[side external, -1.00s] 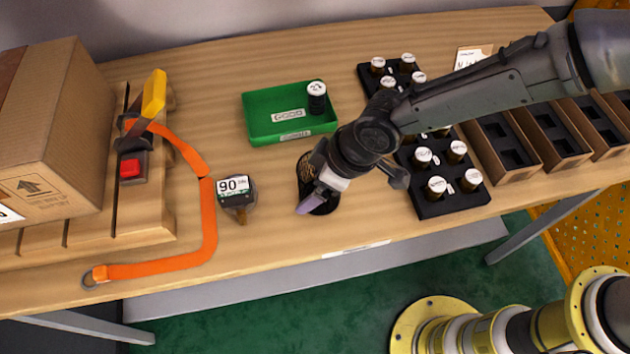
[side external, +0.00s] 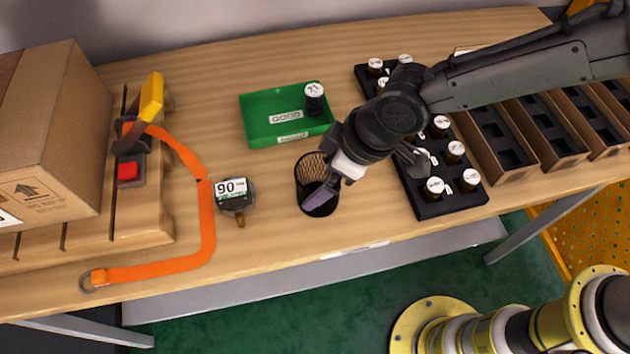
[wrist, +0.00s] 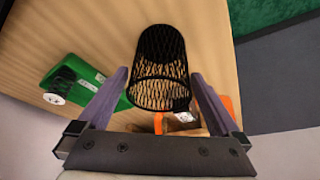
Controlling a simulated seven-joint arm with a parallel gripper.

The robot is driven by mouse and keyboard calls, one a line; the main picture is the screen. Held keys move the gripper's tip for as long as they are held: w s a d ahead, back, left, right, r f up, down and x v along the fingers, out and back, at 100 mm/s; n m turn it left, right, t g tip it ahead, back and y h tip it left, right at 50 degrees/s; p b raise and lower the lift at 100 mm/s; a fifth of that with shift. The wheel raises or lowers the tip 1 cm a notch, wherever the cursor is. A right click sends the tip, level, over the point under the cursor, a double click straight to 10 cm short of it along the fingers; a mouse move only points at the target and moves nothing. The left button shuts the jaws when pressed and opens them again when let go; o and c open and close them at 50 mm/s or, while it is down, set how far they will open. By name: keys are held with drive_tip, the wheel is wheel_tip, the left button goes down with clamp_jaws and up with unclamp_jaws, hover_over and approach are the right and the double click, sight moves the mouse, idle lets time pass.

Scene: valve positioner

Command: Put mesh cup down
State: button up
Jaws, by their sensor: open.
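The black mesh cup (side external: 310,178) stands on the wooden table, between the 90-marked gauge and the black bottle rack. It also shows in the wrist view (wrist: 161,70), beyond and between my spread fingers. My gripper (side external: 325,190) is open at the cup's right side, with one purple finger seen in front of the cup in the side view. In the wrist view my gripper (wrist: 162,88) has a finger on each side of the cup, with a gap to each. Whether either finger touches the cup cannot be told.
A green tray (side external: 262,138) with a white-capped bottle (side external: 314,98) lies behind the cup. The gauge (side external: 236,200) and an orange strap (side external: 208,225) lie to the left. A black rack (side external: 440,205) of bottles is to the right. The table's front edge is close.

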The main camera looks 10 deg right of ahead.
drive_tip(key=v, duration=0.7)
drive_tip(key=shift+r, duration=0.1)
drive_tip(key=d+r+m+t+h, duration=0.1)
drive_tip(key=d+r+m, duration=0.3)
drive_tip(key=d, duration=0.8)
drive_tip(key=d+r+m+t, duration=0.1)
drive_tip(key=d+r, duration=0.4)
drive_tip(key=d, duration=0.6)
drive_tip(key=s+d+m+t+h, duration=0.1)
drive_tip(key=s+d+m, duration=0.5)
drive_tip(key=s+d, duration=0.8)
drive_tip(key=shift+s+d+f+h, duration=0.3)
drive_tip(key=shift+d+f+h, duration=0.15)
drive_tip(key=shift+d+h, duration=0.4)
drive_tip(key=shift+a, duration=0.1)
